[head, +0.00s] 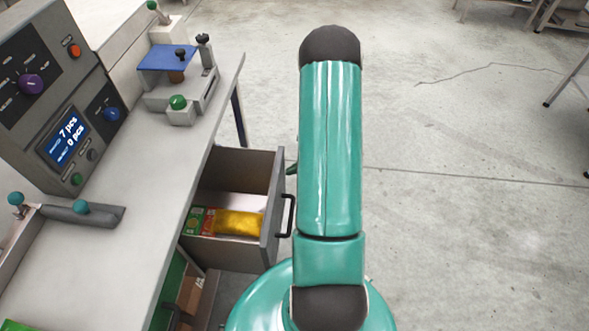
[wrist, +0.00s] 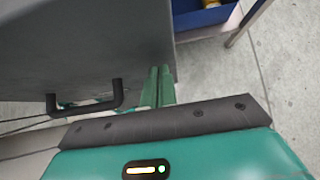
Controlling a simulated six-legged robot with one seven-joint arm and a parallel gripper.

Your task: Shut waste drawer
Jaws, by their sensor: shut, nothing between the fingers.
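The waste drawer (head: 270,207) stands pulled out under the bench, its grey front facing right. A yellow bag (head: 239,223) and a green and red packet (head: 199,221) lie inside. Its black bar handle (head: 286,216) is on the front, and the handle also shows in the wrist view (wrist: 88,107). My gripper (wrist: 158,86) is shut and empty, close to the drawer front and to the right of the handle in the wrist view. I cannot tell whether the fingers touch the front. In the head view my arm hides most of the gripper.
The bench top (head: 150,238) carries a weigher console (head: 60,110) with a display, and a small blue-topped device (head: 168,58). A brown box (head: 190,292) sits below the drawer. A blue bin (wrist: 205,16) shows in the wrist view. The concrete floor (head: 460,220) at right is clear.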

